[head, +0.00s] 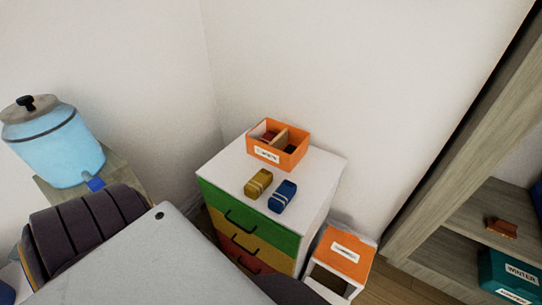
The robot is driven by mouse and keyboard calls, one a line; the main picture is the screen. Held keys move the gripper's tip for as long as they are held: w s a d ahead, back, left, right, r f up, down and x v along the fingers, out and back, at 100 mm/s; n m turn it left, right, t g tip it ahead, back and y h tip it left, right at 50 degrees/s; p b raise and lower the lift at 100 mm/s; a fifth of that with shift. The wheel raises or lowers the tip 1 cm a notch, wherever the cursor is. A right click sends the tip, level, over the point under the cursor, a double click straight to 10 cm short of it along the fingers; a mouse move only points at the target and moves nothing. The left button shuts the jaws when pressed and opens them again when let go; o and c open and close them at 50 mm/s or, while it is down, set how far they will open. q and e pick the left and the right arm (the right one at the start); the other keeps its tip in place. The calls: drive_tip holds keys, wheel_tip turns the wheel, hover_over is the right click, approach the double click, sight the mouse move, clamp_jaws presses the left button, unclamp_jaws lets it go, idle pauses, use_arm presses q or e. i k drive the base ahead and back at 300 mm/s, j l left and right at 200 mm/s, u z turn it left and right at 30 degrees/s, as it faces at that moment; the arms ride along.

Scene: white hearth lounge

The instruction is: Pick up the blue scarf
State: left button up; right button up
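A blue folded bundle with a pale band, the blue scarf (282,196), lies on the white top of a small drawer cabinet (322,170) near its front right edge. A similar mustard-yellow bundle (258,183) lies just to its left, with a narrow gap between them. Neither of my grippers is in the head view.
An orange divided box (293,157) with dark red items inside stands behind the bundles. An orange-topped bin (344,254) stands right of the cabinet. A blue drink dispenser (60,153) is at left. Wooden shelves (455,212) with a teal "WINTER" box (507,274) are at right.

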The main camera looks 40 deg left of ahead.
sight(277, 202)
drive_tip(key=u, duration=1.15)
